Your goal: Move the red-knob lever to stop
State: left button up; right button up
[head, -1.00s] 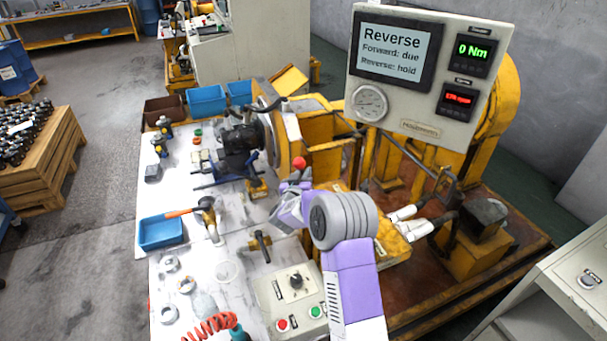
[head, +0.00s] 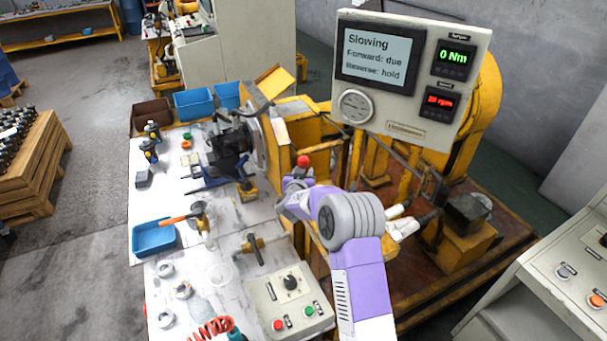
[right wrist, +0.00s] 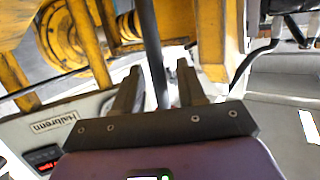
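The lever's red knob (head: 303,160) stands in front of the yellow machine in the head view. My right gripper (head: 291,184) is just below the knob at the lever. In the right wrist view the dark lever rod (right wrist: 152,45) runs between the two fingers of the gripper (right wrist: 158,68). The fingers stand apart with narrow gaps beside the rod, so it is around the lever without a visible clamp. The display (head: 376,58) reads "Slowing", "Forward: due", "Reverse: hold". Green digits show 0 Nm; a red rpm readout (head: 440,101) is below. My left gripper is out of view.
A control box (head: 287,300) with a black dial and red and green buttons sits at the table's front. The gauge panel (head: 412,75) stands above the machine.

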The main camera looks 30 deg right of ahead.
jog(key=v, duration=0.7)
jog(key=shift+s+a+p, duration=0.15)
jog(key=shift+s+p, duration=0.1)
jog(key=shift+p, duration=0.2)
jog(key=shift+r, duration=0.15)
